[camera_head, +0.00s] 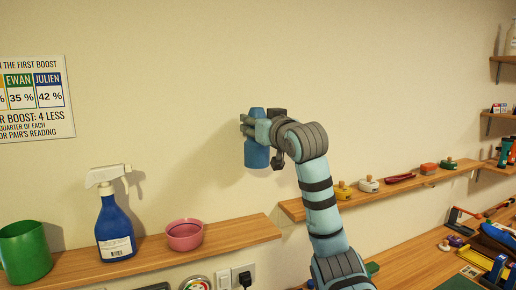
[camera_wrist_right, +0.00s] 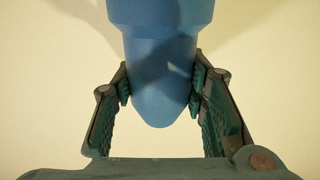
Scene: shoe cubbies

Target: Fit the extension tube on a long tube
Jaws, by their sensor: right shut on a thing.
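My right gripper (camera_head: 256,130) is shut on a blue tube (camera_head: 256,153), held up in front of the bare wall. The tube hangs roughly upright, with a narrower top and a wider lower part. In the right wrist view the two fingers of my right gripper (camera_wrist_right: 162,88) press on both sides of the narrower rounded end of the blue tube (camera_wrist_right: 160,45); its wider part runs out of the top of that view. I cannot tell for sure whether it is the extension tube. No separate long tube can be made out. My left gripper is not in view.
A wooden shelf (camera_head: 235,231) at the left bears a green mug (camera_head: 25,251), a blue spray bottle (camera_head: 115,228) and a pink bowl (camera_head: 185,235). Another shelf (camera_head: 375,193) at the right bears several small items. A cluttered workbench (camera_head: 420,262) lies below. The wall around the tube is clear.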

